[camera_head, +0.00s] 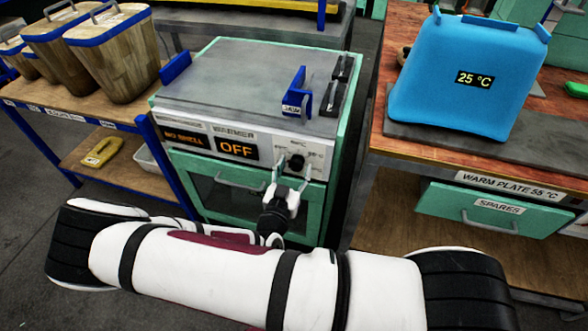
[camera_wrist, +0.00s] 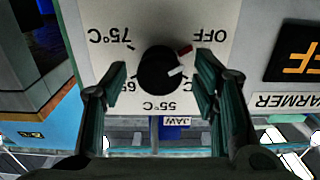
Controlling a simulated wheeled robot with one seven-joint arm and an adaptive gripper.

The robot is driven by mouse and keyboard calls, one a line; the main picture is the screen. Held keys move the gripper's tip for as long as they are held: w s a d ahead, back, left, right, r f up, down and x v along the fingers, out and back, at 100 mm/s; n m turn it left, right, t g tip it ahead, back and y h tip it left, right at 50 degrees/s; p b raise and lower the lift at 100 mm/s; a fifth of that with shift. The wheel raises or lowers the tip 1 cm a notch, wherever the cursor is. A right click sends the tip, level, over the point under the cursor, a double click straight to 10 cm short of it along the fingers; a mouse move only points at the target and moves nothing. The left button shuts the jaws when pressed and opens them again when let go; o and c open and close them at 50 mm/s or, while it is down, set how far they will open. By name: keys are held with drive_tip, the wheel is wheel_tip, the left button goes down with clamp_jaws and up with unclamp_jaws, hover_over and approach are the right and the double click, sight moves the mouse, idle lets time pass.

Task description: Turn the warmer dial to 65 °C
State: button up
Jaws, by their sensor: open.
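The warmer dial (camera_wrist: 158,72) is a round black knob on a pale panel, seen upside down in the wrist view. Labels around it read OFF, 55 °C, a partly hidden one starting with 6, and 75 °C. Its white pointer mark faces the picture's right, just below a red mark on the OFF side. The dial also shows in the head view (camera_head: 296,162). My gripper (camera_wrist: 161,74) is open, with one finger on each side of the dial; contact is unclear. In the head view my gripper (camera_head: 289,186) is in front of the panel. The warmer display (camera_head: 237,149) reads OFF.
The warmer (camera_head: 250,85) has blue jaws on top and a display reading NO SHELL. A blue shell (camera_head: 465,70) showing 25 °C stands on a grey plate on the right bench. Wooden buckets (camera_head: 112,50) stand on the left shelf. A drawer marked SPARES (camera_head: 490,205) is at right.

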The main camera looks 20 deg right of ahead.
drive_tip(key=c, duration=1.2)
drive_tip(key=shift+o, duration=0.2)
